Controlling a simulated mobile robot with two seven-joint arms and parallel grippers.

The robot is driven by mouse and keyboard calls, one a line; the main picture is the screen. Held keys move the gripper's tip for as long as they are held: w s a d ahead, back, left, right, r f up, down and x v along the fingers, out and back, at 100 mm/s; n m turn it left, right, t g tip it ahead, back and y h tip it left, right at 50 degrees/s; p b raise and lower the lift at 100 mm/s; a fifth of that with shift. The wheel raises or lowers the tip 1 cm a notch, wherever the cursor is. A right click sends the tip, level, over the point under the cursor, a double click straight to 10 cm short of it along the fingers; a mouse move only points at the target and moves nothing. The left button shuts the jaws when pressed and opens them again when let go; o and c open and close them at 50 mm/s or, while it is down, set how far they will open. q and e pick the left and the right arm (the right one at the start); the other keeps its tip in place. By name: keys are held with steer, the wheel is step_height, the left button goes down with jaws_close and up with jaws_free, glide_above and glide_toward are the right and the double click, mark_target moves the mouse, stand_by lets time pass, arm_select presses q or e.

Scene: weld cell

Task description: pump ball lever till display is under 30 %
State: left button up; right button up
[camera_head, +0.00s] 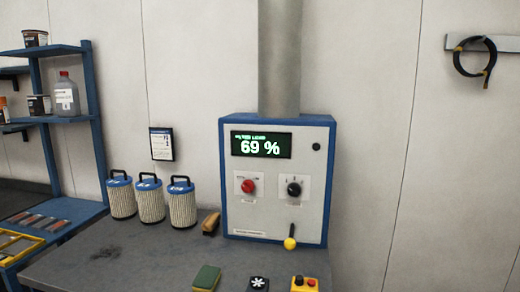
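A blue-framed control box (232,215) with a light front panel stands at the back of the bench. Its dark display (261,144) reads 69 % in green, with a small line of text above that is hard to read. The ball lever (290,242) has a yellow ball and a short dark stem at the lower right of the panel; the ball hangs below the stem. A red knob (248,186) and a black knob (294,189) sit above it on white plates. Neither of my grippers is in view.
Three white filter cartridges (151,203) with blue tops and a brush (211,223) stand left of the box on the grey bench (150,262). A green-topped sponge (206,278), a black starred block (258,284) and a yellow button box (304,284) lie in front. Blue shelves (93,120) stand left.

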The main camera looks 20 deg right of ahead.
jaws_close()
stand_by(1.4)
